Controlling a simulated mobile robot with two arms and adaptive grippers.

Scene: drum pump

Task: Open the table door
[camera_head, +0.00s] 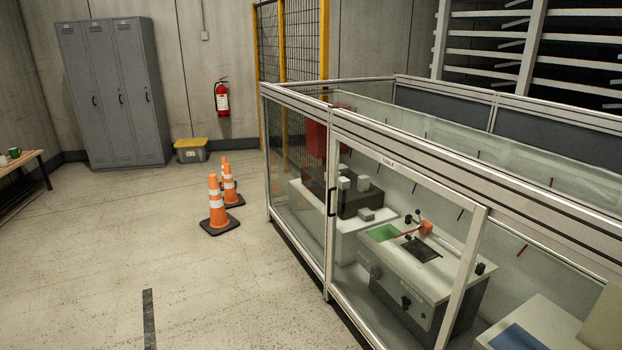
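The table door (388,163) is a clear panel in a silver metal frame on the near side of the enclosure, with a small white label on its top rail that seems to read TABLE. It looks shut, about flush with the enclosure frame. A dark handle (331,202) stands upright at its left edge. Through the panel I see a light work table (425,268) with a green patch, a small red-orange part and a dark plate on top. The door's lower right corner is cut off by the picture edge. Neither of my grippers shows.
Orange cones (217,205) stand left of the enclosure. Grey lockers (115,95), a yellow-lidded bin (190,150) and a fire extinguisher (222,97) are at the back. A wooden bench (20,160) is far left.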

